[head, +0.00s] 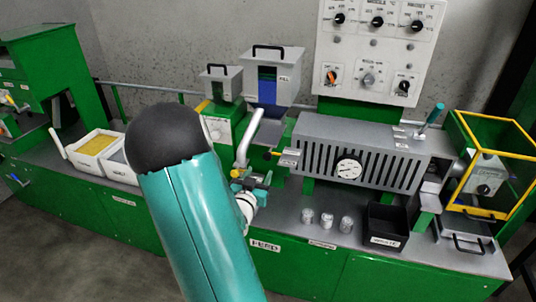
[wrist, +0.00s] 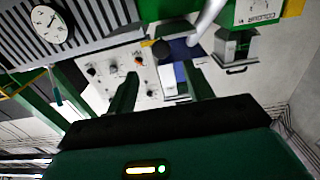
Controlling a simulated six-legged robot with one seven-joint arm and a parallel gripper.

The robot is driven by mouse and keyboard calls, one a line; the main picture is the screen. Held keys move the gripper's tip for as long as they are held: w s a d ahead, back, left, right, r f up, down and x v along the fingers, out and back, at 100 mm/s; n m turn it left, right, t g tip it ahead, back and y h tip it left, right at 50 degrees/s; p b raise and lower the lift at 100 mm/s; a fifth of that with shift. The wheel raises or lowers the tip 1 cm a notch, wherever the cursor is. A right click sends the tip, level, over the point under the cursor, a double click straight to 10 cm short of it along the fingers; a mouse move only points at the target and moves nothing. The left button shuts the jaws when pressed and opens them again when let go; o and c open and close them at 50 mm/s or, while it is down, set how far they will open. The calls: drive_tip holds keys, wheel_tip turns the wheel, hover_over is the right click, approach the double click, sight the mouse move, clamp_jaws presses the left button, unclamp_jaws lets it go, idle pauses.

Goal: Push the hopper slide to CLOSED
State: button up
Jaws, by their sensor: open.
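The grey hopper (head: 285,92) with a blue window and a top handle stands at the back centre. It also shows upside down in the wrist view (wrist: 172,88). A dark knob on a short yellow rod (head: 268,155) sticks out below it, at the left end of the grey barrel housing; it looks like the slide's handle, but its label is too small to read. The knob also shows in the wrist view (wrist: 160,47). My gripper (head: 254,180) is open and empty, just below and left of the knob; its fingers straddle the hopper in the wrist view (wrist: 160,85), apart from the knob.
The slotted grey barrel (head: 345,150) with a round gauge lies to the right. A smaller hopper (head: 221,84) stands left of the main one. A control panel (head: 373,50) is behind. Several metal cylinders (head: 327,219) and a black bin (head: 387,226) stand on the bench front.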

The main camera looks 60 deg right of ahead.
sight(267, 157)
drive_tip(key=d, duration=0.4)
drive_tip(key=w+d, duration=0.1)
drive_tip(key=d, duration=0.3)
drive_tip(key=w+d, duration=0.1)
drive_tip(key=d, duration=0.3)
clamp_jaws()
